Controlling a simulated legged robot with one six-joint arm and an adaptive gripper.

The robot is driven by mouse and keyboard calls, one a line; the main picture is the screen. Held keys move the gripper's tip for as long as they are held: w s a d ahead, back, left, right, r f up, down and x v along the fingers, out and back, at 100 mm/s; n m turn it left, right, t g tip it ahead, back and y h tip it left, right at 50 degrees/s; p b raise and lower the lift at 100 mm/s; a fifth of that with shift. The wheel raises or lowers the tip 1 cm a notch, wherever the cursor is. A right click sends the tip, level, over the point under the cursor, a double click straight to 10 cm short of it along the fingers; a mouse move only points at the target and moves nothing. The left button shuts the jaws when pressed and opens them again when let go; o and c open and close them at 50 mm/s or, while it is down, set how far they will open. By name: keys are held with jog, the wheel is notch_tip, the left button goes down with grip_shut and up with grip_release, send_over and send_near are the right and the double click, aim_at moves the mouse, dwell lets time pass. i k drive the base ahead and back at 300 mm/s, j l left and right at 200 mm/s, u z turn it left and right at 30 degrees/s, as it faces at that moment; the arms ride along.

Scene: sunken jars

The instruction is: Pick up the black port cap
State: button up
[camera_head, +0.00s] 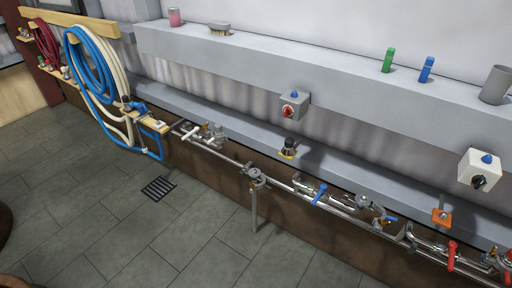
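A small black capped piece (290,142) stands on the lower grey ledge, on a yellow base, near the middle of the view. It looks like the black port cap, but it is too small to be sure. It sits below the grey box with the red knob and behind the pipe run. Nothing touches its top. My gripper does not show in this view.
Steel pipes (335,208) with a blue-handled valve (319,194) and a red-handled valve (451,255) run along the front. A grey switch box (294,104) and white switch box (480,170) jut out above. Hoses (92,68) hang left. Tiled floor (95,225) is mostly clear.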

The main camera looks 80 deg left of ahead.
aim_at(288, 149)
jog(key=j+u, duration=0.2)
jog(key=u, duration=0.45)
jog(key=l+u, duration=0.1)
jog(key=u, duration=0.35)
jog(key=i+l+u, duration=0.1)
jog(key=u, duration=0.3)
jog(key=l+u, duration=0.2)
jog(key=u, duration=0.25)
jog(key=l+u, duration=0.1)
jog(key=u, duration=0.35)
jog(key=l+u, duration=0.15)
jog(key=u, duration=0.25)
jog(key=i+j+z, duration=0.2)
jog(key=i+j, duration=0.2)
jog(key=i+j+z, duration=0.25)
jog(key=i+j, duration=0.25)
jog(key=i+j+z, duration=0.2)
jog(key=i+j, duration=0.2)
jog(key=j, duration=0.2)
